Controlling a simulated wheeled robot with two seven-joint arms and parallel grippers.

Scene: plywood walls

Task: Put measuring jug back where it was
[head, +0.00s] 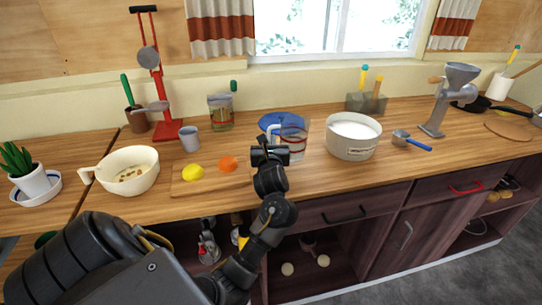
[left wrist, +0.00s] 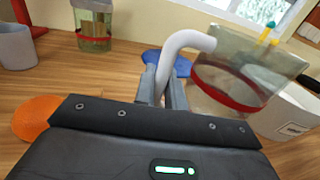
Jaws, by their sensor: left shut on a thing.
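The measuring jug (head: 297,139) is clear, with a red band and a pale handle. It is at mid-counter, in front of the blue lid or plate (head: 270,119) and left of the white pot. In the left wrist view the jug (left wrist: 232,82) is right of the fingers. My left gripper (head: 268,148) is shut on its handle; the fingers (left wrist: 163,90) lie on both sides of the handle's lower part. The jug looks about upright in the head view. I cannot tell whether its base touches the counter. My right gripper is not in view.
The white pot (head: 353,137) stands close to the jug's right. A cutting board (head: 210,181) with a lemon (head: 193,173) and an orange (head: 228,163) lies to the left. A grey cup (head: 189,139) and a glass jar (head: 220,112) stand behind it. A blue-handled pan or scoop (head: 411,140) lies further right.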

